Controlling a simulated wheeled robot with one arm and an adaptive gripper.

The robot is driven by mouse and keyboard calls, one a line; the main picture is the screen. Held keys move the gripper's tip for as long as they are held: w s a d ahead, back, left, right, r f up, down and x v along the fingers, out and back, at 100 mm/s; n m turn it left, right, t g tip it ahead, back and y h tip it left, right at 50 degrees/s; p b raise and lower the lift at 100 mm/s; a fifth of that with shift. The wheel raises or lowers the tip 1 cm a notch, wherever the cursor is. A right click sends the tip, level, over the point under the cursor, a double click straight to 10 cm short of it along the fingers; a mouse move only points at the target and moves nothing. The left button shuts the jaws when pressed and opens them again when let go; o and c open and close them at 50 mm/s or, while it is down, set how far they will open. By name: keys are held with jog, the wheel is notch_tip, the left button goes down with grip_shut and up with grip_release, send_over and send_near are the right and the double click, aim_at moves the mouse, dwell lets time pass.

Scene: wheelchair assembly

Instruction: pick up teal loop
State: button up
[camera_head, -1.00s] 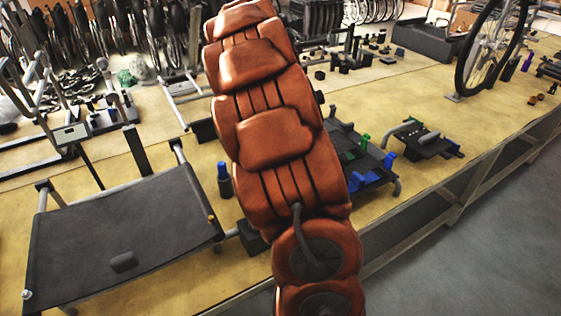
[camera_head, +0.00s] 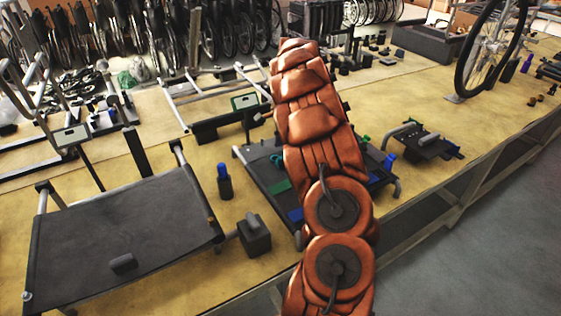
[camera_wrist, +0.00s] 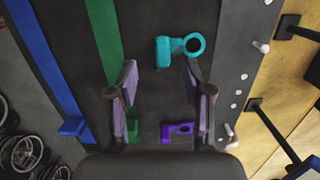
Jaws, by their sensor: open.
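The teal loop (camera_wrist: 181,47), a ring with a short teal body at its left, lies on a dark panel (camera_wrist: 230,62) in the wrist view. My gripper (camera_wrist: 161,76) is open, its two fingers apart below the loop in the picture. Nothing is between the fingertips. A purple part (camera_wrist: 178,131) shows between the fingers lower down, near the gripper body.
The panel carries a green strip (camera_wrist: 104,32) and a blue strip (camera_wrist: 47,60). In the head view, a black seat frame (camera_head: 120,230) stands at left, with a blue-topped bottle (camera_head: 224,182) beside it. A small black part (camera_head: 425,140) lies right of my arm.

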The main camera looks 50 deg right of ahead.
aim_at(282, 156)
jog(key=shift+w+a+f+p, duration=0.1)
jog(key=shift+f+p, duration=0.4)
jog(key=shift+f, duration=0.85)
jog(key=shift+w+a+f+p, duration=0.1)
jog(key=shift+f+p, duration=0.4)
jog(key=shift+f, duration=0.8)
grip_shut()
